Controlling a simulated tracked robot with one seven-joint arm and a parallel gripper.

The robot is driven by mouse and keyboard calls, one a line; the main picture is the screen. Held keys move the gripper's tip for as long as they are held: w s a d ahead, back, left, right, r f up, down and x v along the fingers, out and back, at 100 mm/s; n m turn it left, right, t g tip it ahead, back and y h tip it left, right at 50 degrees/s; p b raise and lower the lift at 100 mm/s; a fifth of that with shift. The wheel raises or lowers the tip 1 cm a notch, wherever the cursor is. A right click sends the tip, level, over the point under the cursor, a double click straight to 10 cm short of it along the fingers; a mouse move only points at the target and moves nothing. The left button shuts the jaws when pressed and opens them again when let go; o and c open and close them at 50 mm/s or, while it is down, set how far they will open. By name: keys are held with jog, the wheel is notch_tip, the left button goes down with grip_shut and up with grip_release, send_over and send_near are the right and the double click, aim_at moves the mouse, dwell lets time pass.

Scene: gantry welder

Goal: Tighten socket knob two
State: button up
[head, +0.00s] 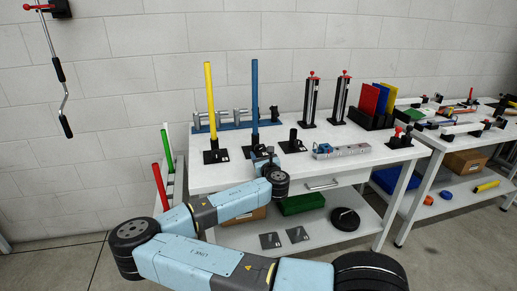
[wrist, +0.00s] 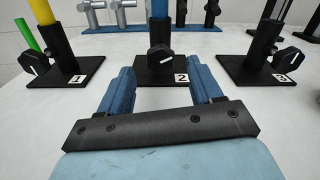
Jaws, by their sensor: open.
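Socket two (wrist: 147,73) is a black base labelled "2" holding an upright blue pole (head: 255,95). Its black knob (wrist: 160,58), with a white mark, faces the wrist camera. My gripper (wrist: 162,76) is open and empty, its blue fingers left and right of the knob in the picture. The knob looks just past the fingertips; I cannot tell the exact gap, and no contact shows. In the head view my gripper (head: 263,158) is in front of socket two and partly hides its base.
Socket one (wrist: 62,72) with a yellow pole (head: 209,95) stands left. Socket three (wrist: 245,68) stands right, with a knob (wrist: 288,58). A blue rack (head: 215,127) with grey cylinders lies behind.

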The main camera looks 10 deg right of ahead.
aim_at(259, 149)
jog(key=shift+w, duration=3.1)
jog(key=shift+c, duration=0.2)
jog(key=c, duration=1)
jog(key=m, duration=0.5)
jog(key=shift+d, duration=0.1)
jog(key=shift+m, duration=1.9)
